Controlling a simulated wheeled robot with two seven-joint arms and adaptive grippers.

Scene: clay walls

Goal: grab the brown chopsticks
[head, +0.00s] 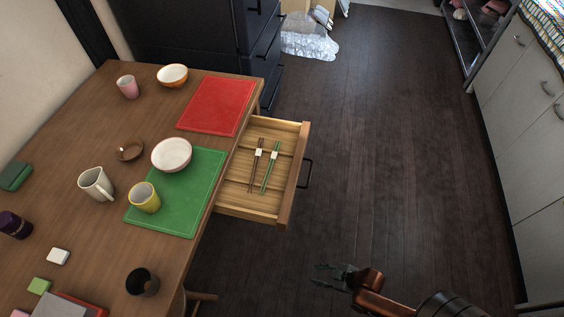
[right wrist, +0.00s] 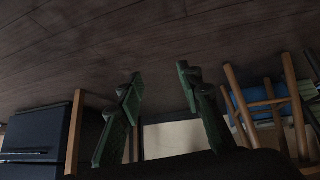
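The brown chopsticks (head: 254,172) lie side by side in the open wooden drawer (head: 262,212), with a pale band around them. Green chopsticks (head: 269,172) with a similar band lie just to their right in the same drawer. My right gripper (head: 322,276) is below and to the right of the drawer, over the dark floor, apart from the chopsticks. It is open and empty. The right wrist view shows its two fingers (right wrist: 160,88) spread apart with nothing between them. My left gripper is not in view.
The wooden table (head: 65,155) left of the drawer holds a red mat (head: 218,104), a green mat (head: 205,200), bowls, cups and a mug (head: 95,184). The drawer's dark handle (head: 305,173) sticks out right. The floor (head: 400,170) right of it is clear.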

